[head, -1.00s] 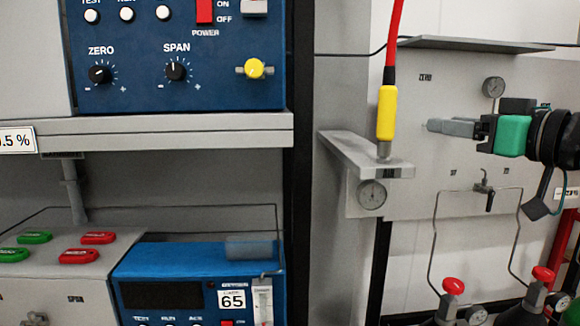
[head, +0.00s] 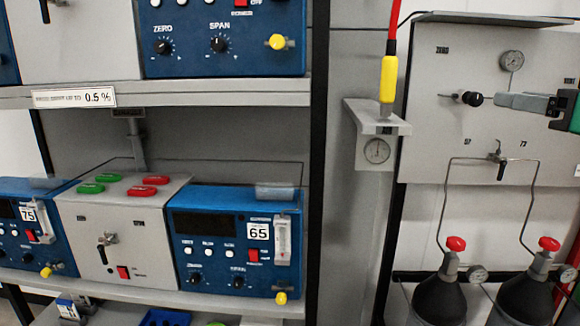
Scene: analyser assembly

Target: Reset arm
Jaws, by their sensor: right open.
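My right gripper (head: 505,101) comes in from the right edge, in front of the grey gas panel (head: 455,125). Its grey fingers point left and hold nothing that I can see. The fingertips are close to the right of a black knob (head: 472,98) on the panel in the picture; I cannot tell the gap in depth. Part of the green and black hand is cut off by the frame edge. My left gripper is not in view.
Two dark cylinders with red valve knobs (head: 456,243) stand below the panel. Blue analysers (head: 190,222) and a grey box (head: 120,215) fill the left shelf.

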